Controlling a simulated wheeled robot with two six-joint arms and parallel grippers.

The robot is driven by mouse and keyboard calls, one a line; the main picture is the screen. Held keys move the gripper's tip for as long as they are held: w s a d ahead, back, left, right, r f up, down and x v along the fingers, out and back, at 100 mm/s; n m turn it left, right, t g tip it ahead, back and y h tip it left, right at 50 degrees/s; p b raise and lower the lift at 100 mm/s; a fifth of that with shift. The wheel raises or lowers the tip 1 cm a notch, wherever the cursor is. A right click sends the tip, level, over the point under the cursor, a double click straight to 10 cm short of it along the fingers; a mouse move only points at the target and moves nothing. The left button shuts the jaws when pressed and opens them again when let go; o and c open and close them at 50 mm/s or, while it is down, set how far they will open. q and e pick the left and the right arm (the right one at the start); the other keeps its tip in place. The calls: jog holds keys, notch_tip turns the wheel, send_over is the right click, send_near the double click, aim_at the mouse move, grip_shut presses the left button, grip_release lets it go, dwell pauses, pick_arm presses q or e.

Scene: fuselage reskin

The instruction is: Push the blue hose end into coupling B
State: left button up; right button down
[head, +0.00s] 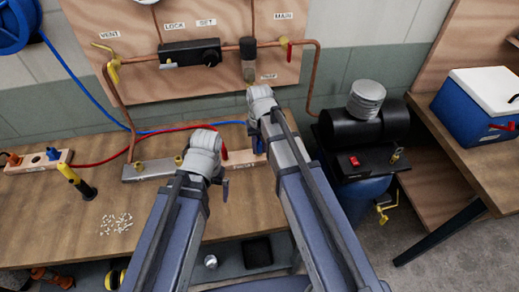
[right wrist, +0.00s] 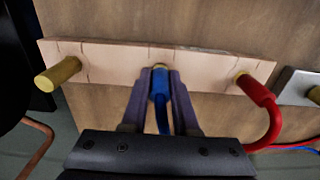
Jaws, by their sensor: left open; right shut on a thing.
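A pale wooden block (right wrist: 110,62) carries a row of brass couplings in the right wrist view; no letters on it are readable there. The blue hose end (right wrist: 160,82) is between the fingers of my right gripper (right wrist: 160,78), shut on it. Its tip meets the brass middle coupling (right wrist: 160,66); how deep it sits cannot be told. The left coupling (right wrist: 58,75) is bare, and the right one holds a red hose end (right wrist: 258,92). In the head view my right gripper (head: 258,143) is over the block (head: 240,158). My left gripper (head: 224,188) is open, mostly hidden by its wrist.
The blue hose (head: 85,92) runs from a reel (head: 15,25) at upper left. A metal plate with brass fittings (head: 150,169) lies left of the block. A yellow-black tool (head: 76,182) stands on the bench. A black compressor (head: 362,135) is at the right.

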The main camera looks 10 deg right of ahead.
pick_arm(q)
jog(key=shift+r+p, duration=0.9)
jog(key=shift+r, duration=0.1)
pick_arm(e)
jog(key=shift+r, duration=1)
pick_arm(q)
jog(key=shift+r+p, duration=1.45)
pick_arm(e)
jog(key=shift+r, duration=1.45)
pick_arm(q)
jog(key=shift+r, duration=0.1)
pick_arm(e)
jog(key=shift+r, duration=0.1)
